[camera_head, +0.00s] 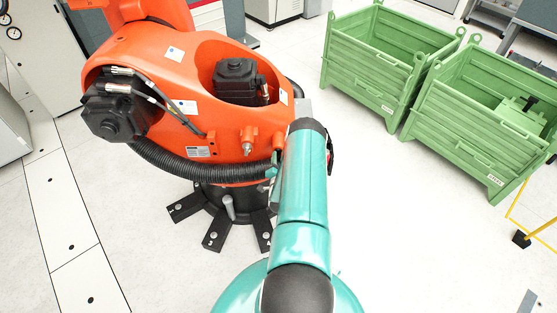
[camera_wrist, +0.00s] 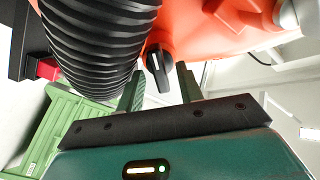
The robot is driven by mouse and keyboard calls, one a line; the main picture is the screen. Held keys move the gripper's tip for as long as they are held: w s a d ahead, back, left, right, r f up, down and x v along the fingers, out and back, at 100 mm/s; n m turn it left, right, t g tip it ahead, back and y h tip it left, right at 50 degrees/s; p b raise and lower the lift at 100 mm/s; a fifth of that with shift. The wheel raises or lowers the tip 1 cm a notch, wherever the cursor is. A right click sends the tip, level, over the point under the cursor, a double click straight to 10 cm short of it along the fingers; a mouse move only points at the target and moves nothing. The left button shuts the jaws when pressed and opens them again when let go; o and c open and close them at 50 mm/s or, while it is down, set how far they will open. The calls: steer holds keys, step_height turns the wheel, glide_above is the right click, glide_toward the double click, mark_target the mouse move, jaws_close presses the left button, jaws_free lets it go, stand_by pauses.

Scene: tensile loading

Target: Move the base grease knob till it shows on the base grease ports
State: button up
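The base grease knob (camera_wrist: 158,68) is a black knob with a pale pointer line, on the underside of an orange surface in the wrist view. Its pointer end faces toward my gripper in the picture. My gripper (camera_wrist: 160,77) has its two green fingers apart, one to the left and one to the right of the knob. The fingers look clear of the knob, though the left gap is narrow. I cannot make out the port markings around the knob. In the head view my teal arm hides the knob and my gripper.
The large orange robot (camera_head: 185,75) stands on a black footed base (camera_head: 222,205). A black ribbed hose (camera_head: 190,168) runs low along it and lies close left of my fingers in the wrist view. Green crates (camera_head: 365,75) stand at the right. Pale floor is free between.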

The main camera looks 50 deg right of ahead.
steer(key=v, duration=1.3)
steer(key=shift+s+a, duration=0.15)
steer(key=shift+s, duration=0.05)
